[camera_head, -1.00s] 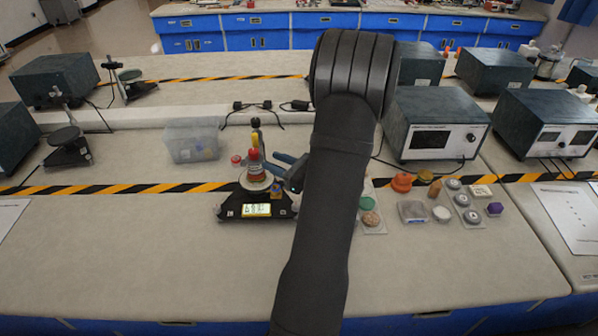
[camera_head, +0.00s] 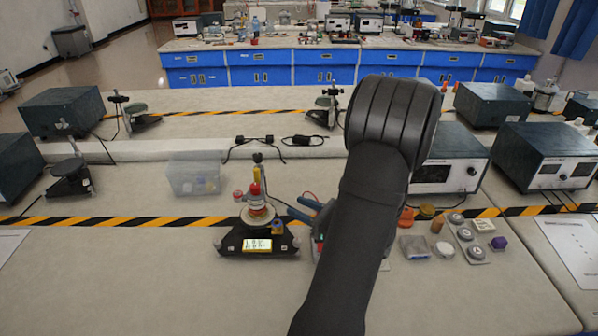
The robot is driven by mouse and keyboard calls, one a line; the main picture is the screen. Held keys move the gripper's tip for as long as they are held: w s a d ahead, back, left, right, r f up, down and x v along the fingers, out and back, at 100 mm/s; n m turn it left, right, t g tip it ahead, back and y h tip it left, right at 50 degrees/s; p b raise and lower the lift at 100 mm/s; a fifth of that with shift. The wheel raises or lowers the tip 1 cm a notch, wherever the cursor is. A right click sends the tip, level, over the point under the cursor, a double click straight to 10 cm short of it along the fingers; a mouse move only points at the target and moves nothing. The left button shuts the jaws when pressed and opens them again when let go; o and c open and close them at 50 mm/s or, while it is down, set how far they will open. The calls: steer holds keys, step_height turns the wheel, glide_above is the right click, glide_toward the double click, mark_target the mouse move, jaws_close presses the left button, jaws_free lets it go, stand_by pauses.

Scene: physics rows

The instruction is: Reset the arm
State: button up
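My arm rises from the bottom centre and hides part of the bench. My gripper (camera_head: 300,208) shows just left of the forearm, with two blue fingers spread apart and nothing seen between them. Its base is hidden behind the arm. It is to the right of a black scale (camera_head: 232,246) with a lit display, apart from it. A stack of red and yellow items (camera_head: 256,198) stands on the scale's round pan.
A clear plastic bin (camera_head: 193,178) stands left of the scale. Small items, including an orange one (camera_head: 406,216) and a purple one (camera_head: 499,243), lie right of my arm. Boxy instruments (camera_head: 545,155) stand behind.

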steer(key=x, duration=1.7)
steer(key=shift+w+a, duration=0.15)
steer(key=shift+a, duration=0.1)
